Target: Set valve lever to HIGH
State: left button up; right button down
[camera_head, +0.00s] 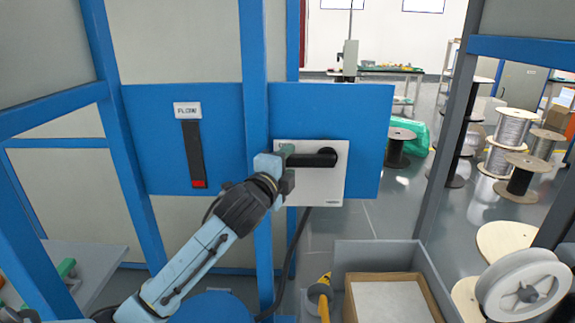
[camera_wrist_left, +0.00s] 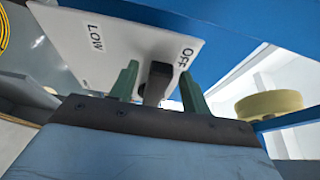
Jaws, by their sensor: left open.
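The valve lever (camera_head: 315,159) is a black handle on a white plate (camera_head: 330,187) fixed to the blue panel. In the head view it lies about level, its pivot at the right and its free end pointing left. My left gripper (camera_head: 286,156) is at that free end, with its jaws open. In the left wrist view the lever (camera_wrist_left: 157,79) stands between the two green fingers of the gripper (camera_wrist_left: 158,82), with gaps on both sides. The plate (camera_wrist_left: 120,50) there shows the labels LOW and OFF; no HIGH label is visible. My right gripper is not in view.
A FLOW gauge (camera_head: 193,152) with a black strip and a red mark at its bottom is left of the blue post (camera_head: 254,90). A grey bin (camera_head: 375,251) holding a box stands below right. Cable spools (camera_head: 524,175) are at the right.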

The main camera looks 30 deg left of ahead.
pick_arm(q)
jog(key=shift+w, duration=0.2)
grip_shut()
jog(key=shift+a+f, duration=0.1)
